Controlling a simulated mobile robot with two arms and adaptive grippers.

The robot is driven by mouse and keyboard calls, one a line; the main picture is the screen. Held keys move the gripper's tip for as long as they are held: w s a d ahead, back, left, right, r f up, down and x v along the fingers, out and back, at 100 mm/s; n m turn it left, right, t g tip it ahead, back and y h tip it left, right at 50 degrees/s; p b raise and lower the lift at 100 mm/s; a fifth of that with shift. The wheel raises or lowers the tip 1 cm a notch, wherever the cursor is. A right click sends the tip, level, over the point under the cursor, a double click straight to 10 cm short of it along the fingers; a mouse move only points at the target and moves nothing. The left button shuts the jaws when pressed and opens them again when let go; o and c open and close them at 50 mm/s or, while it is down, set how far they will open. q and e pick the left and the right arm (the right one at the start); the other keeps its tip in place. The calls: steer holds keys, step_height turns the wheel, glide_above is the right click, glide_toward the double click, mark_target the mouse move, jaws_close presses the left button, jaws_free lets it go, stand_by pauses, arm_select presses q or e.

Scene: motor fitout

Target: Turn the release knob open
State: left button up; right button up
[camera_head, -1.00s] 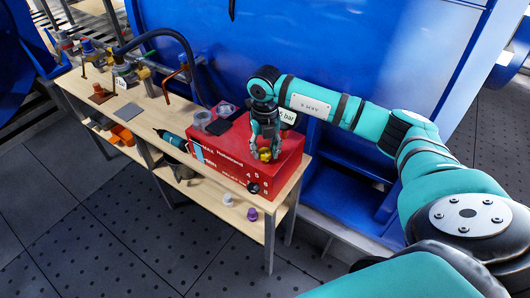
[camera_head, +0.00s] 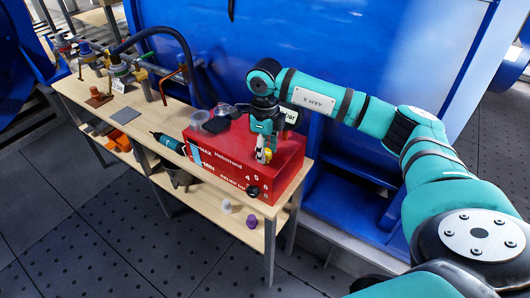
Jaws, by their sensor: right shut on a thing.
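My right gripper (camera_head: 265,152) points down at the top of a red box (camera_head: 212,157) on the wooden bench. The knob's turn angle cannot be made out. A black round knob (camera_head: 253,191) sits apart on the front face of the box, near printed numbers. My left gripper is not in view.
Clear cups (camera_head: 220,112) stand at the back of the box. A teal and black tool (camera_head: 168,142) lies left of it. Pipes and valves fill the bench's far left. A white cup (camera_head: 226,207) and purple piece (camera_head: 251,222) are on the lower shelf.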

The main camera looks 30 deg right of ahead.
steer(key=shift+r+n+b, duration=0.1)
steer(key=shift+n+b, duration=0.45)
steer(key=shift+n, duration=1.35)
steer(key=shift+w, duration=0.1)
steer(key=o, duration=1.1)
steer(key=shift+o, duration=0.2)
step_height(320, 180, up, 12)
